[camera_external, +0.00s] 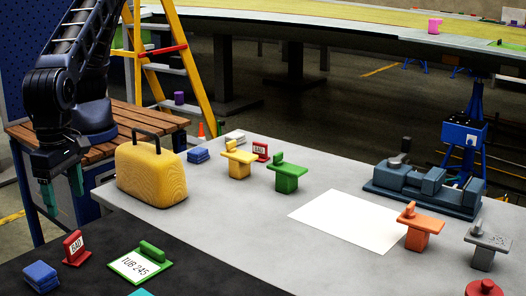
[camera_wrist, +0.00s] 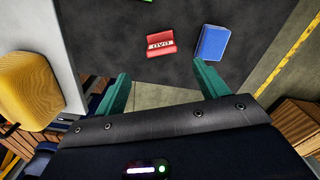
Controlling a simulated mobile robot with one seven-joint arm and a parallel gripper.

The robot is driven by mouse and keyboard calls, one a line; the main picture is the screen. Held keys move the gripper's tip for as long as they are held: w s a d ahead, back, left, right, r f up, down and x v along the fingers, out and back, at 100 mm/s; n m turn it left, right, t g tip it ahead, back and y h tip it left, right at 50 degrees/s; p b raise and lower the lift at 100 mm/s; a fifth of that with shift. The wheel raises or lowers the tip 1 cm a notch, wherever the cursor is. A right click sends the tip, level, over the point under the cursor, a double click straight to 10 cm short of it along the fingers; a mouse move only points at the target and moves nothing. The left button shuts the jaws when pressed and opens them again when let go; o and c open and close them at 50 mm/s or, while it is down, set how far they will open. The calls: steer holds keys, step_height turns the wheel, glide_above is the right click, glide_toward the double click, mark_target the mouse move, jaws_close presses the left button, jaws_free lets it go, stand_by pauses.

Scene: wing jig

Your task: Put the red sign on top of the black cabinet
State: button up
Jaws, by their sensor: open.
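One red sign (camera_external: 260,151) with a white "BAD" label stands on the grey table, behind the green part. A second red "BAD" sign (camera_external: 75,248) stands on the black cabinet (camera_external: 190,272) at the lower left; this one also shows in the wrist view (camera_wrist: 161,43), ahead of the fingers. The cabinet's dark top shows in the wrist view (camera_wrist: 185,73). My gripper (camera_external: 62,186) hangs at the left, off the grey table's left end. Its teal fingers are open and empty, also in the wrist view (camera_wrist: 164,87). The red sign on the grey table is not in the wrist view.
On the cabinet are blue blocks (camera_external: 41,275) and a green sign (camera_external: 140,263). A yellow case (camera_external: 151,172) stands on the grey table near my arm. Yellow (camera_external: 238,161) and green (camera_external: 288,177) parts flank the table's red sign. White paper (camera_external: 347,221) lies mid-table.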

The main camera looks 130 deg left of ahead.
steer(key=s+a+r+n+t, duration=0.1)
steer(key=s+a+r+n, duration=0.5)
steer(key=a, duration=0.4)
steer(key=s+a+r+n+t+y, duration=0.1)
steer(key=s+a+r+n, duration=0.35)
steer(key=a+r, duration=0.4)
steer(key=s+a+r+n, duration=0.4)
steer(key=s+a+r, duration=0.25)
steer(key=a, duration=0.35)
steer(key=s+a+r+n+t, duration=0.1)
steer(key=s+a+r+n, duration=0.3)
steer(key=s+a+n, duration=0.75)
steer(key=s+a+f+n, duration=0.2)
steer(key=s+a, duration=0.2)
steer(key=s, duration=0.4)
steer(key=s+a+f+n+t+h, duration=0.1)
steer(key=s+a+f+n, duration=0.1)
steer(key=s, duration=0.6)
steer(key=shift+s+a+f+n+t, duration=0.25)
steer(key=shift+a+n, duration=0.45)
steer(key=shift+a, duration=0.45)
